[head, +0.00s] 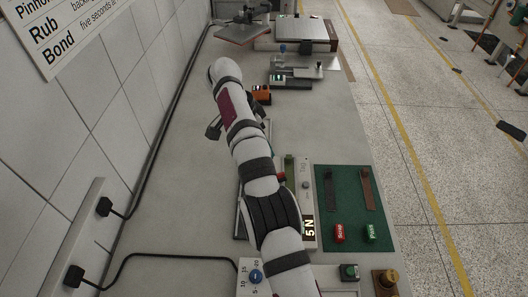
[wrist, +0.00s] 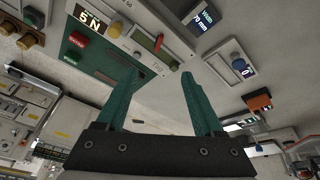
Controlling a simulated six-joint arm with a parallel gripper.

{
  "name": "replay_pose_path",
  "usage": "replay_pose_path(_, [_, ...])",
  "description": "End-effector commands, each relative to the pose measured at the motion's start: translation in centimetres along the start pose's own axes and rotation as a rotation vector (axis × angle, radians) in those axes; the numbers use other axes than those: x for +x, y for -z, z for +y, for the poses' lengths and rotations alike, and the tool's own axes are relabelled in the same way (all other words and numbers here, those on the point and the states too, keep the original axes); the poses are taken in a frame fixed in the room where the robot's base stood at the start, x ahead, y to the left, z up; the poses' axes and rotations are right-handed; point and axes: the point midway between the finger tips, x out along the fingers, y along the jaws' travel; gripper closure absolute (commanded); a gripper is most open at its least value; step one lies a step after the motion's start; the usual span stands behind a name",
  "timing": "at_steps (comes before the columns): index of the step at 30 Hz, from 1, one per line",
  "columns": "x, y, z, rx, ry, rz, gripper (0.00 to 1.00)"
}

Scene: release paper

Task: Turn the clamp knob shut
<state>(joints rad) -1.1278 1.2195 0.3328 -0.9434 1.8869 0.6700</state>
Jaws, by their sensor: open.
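My gripper (wrist: 158,82) has two green fingers spread wide apart, with nothing between them in the wrist view. Beyond the fingertips is a light device with a long green inset (wrist: 145,39). A small red part (wrist: 158,42) stands at the inset's end; it may be the clamp knob, but its shape and turn are too small to tell. In the head view a red part (head: 283,177) and green part (head: 289,164) show just right of my arm. The fingers appear apart from the red part.
A "5 N" display (head: 309,229) sits on the device. Right of it is a green mat (head: 348,205) with two strips, a red Scrap block (head: 340,233) and a green Point block (head: 370,233). An orange box (head: 261,94) and metal fixtures stand farther back. Bench left of my arm is mostly clear.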

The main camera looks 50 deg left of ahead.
Motion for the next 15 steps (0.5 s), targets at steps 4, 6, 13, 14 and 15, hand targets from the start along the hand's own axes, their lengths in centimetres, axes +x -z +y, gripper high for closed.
replay_pose_path(4, [0.9,2.5,2.1,-0.61,0.182,-0.097,0.18])
replay_pose_path(6, [1.2,2.8,3.5,-0.846,0.307,-0.089,0.18])
replay_pose_path(13, [1.4,3.4,7.6,-1.19,0.513,0.071,0.18])
replay_pose_path(14, [1.5,3.4,7.7,-1.203,0.518,0.082,0.18])
replay_pose_path(15, [1.7,3.3,7.8,-1.212,0.523,0.09,0.18])
